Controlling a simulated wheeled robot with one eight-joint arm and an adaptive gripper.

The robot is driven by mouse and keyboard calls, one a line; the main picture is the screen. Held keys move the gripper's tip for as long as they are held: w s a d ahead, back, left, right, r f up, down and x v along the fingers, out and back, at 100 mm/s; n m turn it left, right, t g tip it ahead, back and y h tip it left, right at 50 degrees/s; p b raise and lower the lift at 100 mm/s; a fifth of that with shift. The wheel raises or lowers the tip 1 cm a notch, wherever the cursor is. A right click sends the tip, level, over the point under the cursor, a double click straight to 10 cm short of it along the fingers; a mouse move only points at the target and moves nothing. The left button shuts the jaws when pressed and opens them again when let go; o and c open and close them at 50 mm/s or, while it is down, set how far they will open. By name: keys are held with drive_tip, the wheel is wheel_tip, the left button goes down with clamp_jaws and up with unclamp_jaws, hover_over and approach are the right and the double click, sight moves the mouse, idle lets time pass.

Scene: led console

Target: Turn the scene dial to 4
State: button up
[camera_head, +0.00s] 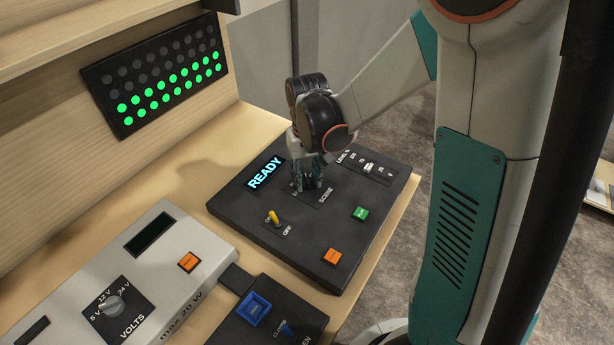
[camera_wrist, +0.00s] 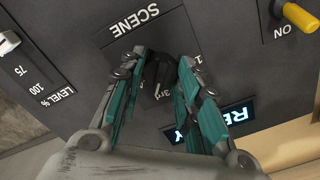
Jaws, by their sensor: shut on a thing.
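The black scene dial (camera_wrist: 158,70) sits on the dark console (camera_head: 238,213) beside the word SCENE. My gripper (camera_head: 312,182) reaches down over it from above. In the wrist view my gripper (camera_wrist: 163,62) has its two teal fingers on either side of the dial, shut on it. A pale pointer mark shows on the dial, but the fingers cover much of the scale, so I cannot tell its setting. In the head view my gripper hides the dial. The console's display (camera_head: 265,173) reads READY.
A yellow ON/OFF switch (camera_head: 273,217), a green button (camera_head: 360,213), an orange button (camera_head: 332,257) and the white LEVEL slider (camera_head: 369,168) surround the dial. A grey VOLTS box (camera_head: 160,270) stands left. The LED panel (camera_head: 160,78) has green lights in its lower rows.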

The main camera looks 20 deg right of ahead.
sight(307, 178)
drive_tip(key=m, duration=0.7)
idle(0.6)
drive_tip(key=o, duration=1.1)
drive_tip(key=shift+r, duration=0.1)
wheel_tip(307, 178, up, 12)
drive_tip(key=shift+f, duration=0.1)
